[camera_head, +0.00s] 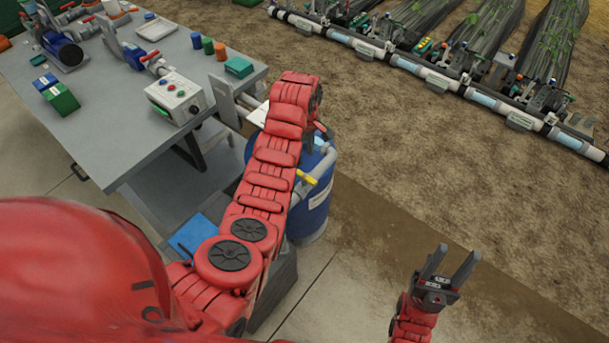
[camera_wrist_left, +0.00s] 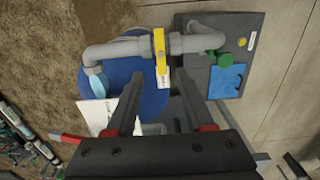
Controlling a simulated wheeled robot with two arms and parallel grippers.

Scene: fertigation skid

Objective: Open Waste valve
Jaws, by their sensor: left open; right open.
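A yellow valve handle (camera_wrist_left: 160,50) sits on a grey pipe (camera_wrist_left: 118,50) above a blue drum (camera_wrist_left: 125,72). The handle lies crosswise to the pipe, and a small white tag hangs at it, too small to read. In the head view the handle (camera_head: 306,177) shows just right of my left arm. My left gripper (camera_wrist_left: 159,76) is open, its fingertips on either side of the handle's lower end in the wrist view; I cannot tell how far short of it they are. My right gripper (camera_head: 450,262) is open and empty, away from the drum.
A grey bench (camera_head: 110,110) with a control box (camera_head: 178,98) and bottles stands at the left. A grey block with a green knob (camera_wrist_left: 223,58) and blue sheet (camera_wrist_left: 227,80) is beside the drum. A red lever (camera_wrist_left: 66,138) is nearby.

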